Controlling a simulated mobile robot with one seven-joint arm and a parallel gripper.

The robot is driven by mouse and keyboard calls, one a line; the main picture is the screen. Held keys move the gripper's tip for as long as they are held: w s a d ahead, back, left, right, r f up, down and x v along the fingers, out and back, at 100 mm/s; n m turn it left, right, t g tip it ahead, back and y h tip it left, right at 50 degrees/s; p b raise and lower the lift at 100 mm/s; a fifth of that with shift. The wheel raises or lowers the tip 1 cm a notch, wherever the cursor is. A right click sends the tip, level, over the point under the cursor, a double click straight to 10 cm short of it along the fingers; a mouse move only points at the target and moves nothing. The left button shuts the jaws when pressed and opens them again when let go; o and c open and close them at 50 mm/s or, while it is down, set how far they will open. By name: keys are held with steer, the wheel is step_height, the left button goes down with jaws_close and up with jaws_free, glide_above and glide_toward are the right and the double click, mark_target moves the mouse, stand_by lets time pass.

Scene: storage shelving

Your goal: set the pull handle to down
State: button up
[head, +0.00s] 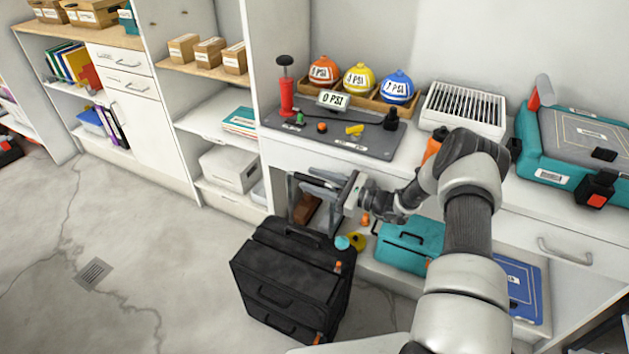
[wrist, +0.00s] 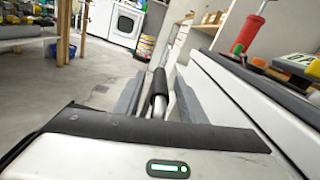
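The pull handle (head: 291,200) stands raised from the top of a black wheeled case (head: 290,262) on the floor, in the lower middle of the head view. In the wrist view its black grip bar (wrist: 157,85) lies between my two fingers. My gripper (head: 318,180) is at the top of the handle, coming from the right, and it also shows in the wrist view (wrist: 157,98). The fingers look apart, with gaps beside the bar. Part of the handle's top is hidden by my gripper in the head view.
A white counter edge (wrist: 235,95) runs close on the right, with a red hand pump (head: 286,95) on the grey board above. A teal box (head: 408,248) and small items sit low behind the case. Open floor lies to the left.

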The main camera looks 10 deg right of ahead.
steer(key=p+v, duration=0.2)
steer(key=v, duration=1.5)
steer(key=shift+s+d, duration=0.1)
steer(key=shift+d, duration=0.05)
